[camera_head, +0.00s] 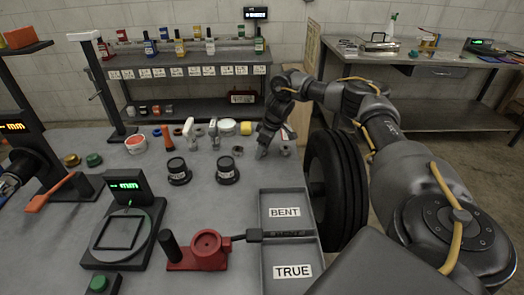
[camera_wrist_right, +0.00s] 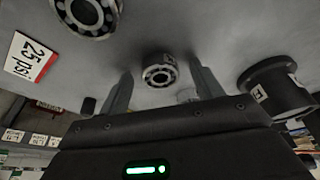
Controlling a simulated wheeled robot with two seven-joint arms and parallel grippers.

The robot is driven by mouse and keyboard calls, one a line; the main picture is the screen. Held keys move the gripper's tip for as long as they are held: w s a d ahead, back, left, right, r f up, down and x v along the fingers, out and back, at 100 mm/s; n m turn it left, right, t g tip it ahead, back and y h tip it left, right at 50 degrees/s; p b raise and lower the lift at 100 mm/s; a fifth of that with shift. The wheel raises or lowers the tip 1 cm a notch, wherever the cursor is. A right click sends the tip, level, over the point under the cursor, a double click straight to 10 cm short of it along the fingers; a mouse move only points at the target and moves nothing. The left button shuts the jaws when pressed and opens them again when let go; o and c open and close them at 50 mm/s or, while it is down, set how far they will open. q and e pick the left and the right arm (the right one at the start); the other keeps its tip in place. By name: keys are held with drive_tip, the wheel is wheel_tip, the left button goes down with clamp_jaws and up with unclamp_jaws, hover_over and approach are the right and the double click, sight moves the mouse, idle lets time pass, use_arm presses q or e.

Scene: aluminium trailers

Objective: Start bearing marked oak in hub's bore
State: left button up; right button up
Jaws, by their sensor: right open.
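My right gripper (camera_head: 262,150) points down at the back right of the bench. In the right wrist view its two fingers (camera_wrist_right: 162,90) are apart, with nothing held. A small ring bearing (camera_wrist_right: 160,72) shows between and beyond the fingertips. A larger bearing (camera_wrist_right: 88,14) lies at the top left. No oak mark can be read on either. Two black flanged hub-like pieces, one left (camera_head: 178,173) and one right (camera_head: 227,171), stand on the bench; which is the hub is unclear. Part of my left arm, with its gripper (camera_head: 28,165), is at the left edge; its fingers cannot be made out.
A red fixture (camera_head: 207,246) and a grey tray marked BENT and TRUE (camera_head: 268,258) stand in front. A tyre (camera_head: 340,180) stands beside the bench's right edge. A digital gauge (camera_head: 122,232) is at left. A bottle shelf (camera_head: 190,70) is behind.

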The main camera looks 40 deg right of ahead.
drive_tip(key=c, duration=0.9)
drive_tip(key=shift+c, duration=1.2)
drive_tip(key=shift+r, duration=0.5)
drive_tip(key=r, duration=0.2)
drive_tip(key=b, duration=0.1)
drive_tip(key=shift+s+a+r, duration=0.2)
drive_tip(key=shift+a+r, duration=0.05)
drive_tip(key=shift+r, duration=0.15)
use_arm(q)
drive_tip(key=shift+s+d+r+p, duration=0.15)
drive_tip(key=shift+r+p, duration=0.5)
drive_tip(key=shift+p, duration=0.5)
use_arm(e)
drive_tip(key=s+a+r, duration=0.8)
drive_tip(key=s+r, duration=0.1)
drive_tip(key=s, duration=0.1)
drive_tip(key=shift+s+a+r, duration=0.15)
drive_tip(key=shift+s+a, duration=0.05)
drive_tip(key=shift+a, duration=0.05)
